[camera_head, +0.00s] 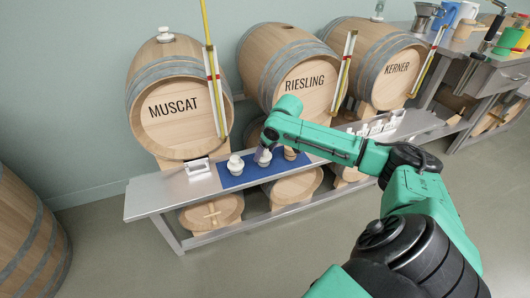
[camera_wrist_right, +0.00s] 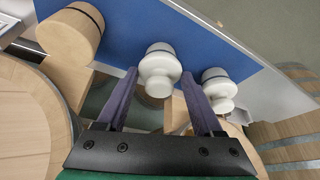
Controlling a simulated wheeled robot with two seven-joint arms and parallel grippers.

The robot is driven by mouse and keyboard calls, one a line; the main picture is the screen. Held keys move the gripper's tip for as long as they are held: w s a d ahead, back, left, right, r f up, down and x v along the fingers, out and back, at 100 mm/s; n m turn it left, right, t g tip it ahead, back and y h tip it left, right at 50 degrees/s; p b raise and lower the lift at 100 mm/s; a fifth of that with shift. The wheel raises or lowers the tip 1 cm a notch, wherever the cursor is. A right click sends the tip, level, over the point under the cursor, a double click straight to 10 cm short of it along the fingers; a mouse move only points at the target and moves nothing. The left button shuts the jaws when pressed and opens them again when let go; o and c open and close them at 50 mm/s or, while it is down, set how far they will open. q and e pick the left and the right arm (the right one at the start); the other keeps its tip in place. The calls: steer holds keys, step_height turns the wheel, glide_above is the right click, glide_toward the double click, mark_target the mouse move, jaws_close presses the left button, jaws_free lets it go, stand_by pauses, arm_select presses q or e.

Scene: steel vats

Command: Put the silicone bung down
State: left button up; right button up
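A white silicone bung (camera_wrist_right: 157,68) is at the fingertips of my right gripper (camera_wrist_right: 159,76), over the blue mat (camera_wrist_right: 105,15). The two dark fingers stand apart on either side of it, with narrow gaps seeming to show. I cannot tell whether its base rests on the mat. A second white bung (camera_head: 235,167) stands upright on the blue mat; it also shows outside the right-hand finger in the wrist view (camera_wrist_right: 217,90). In the head view my right gripper (camera_head: 262,157) hides most of the first bung. My left gripper is out of view.
A wooden bung with a dark band (camera_wrist_right: 70,35) stands on the mat. The steel bench (camera_head: 160,193) has a small white holder (camera_head: 197,168) and a white rack (camera_head: 378,127). Barrels marked MUSCAT (camera_head: 178,125), RIESLING (camera_head: 305,100) and KERNER (camera_head: 398,85) stand behind.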

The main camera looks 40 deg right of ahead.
steer(key=o, duration=0.4)
steer(key=shift+c, duration=0.2)
steer(key=shift+r, duration=0.15)
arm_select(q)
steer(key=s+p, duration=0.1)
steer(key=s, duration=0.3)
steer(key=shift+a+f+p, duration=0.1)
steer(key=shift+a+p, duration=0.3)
arm_select(e)
steer(key=v, duration=1.1)
steer(key=shift+s+r, duration=0.15)
steer(key=shift+r, duration=0.25)
steer(key=shift+f, duration=0.1)
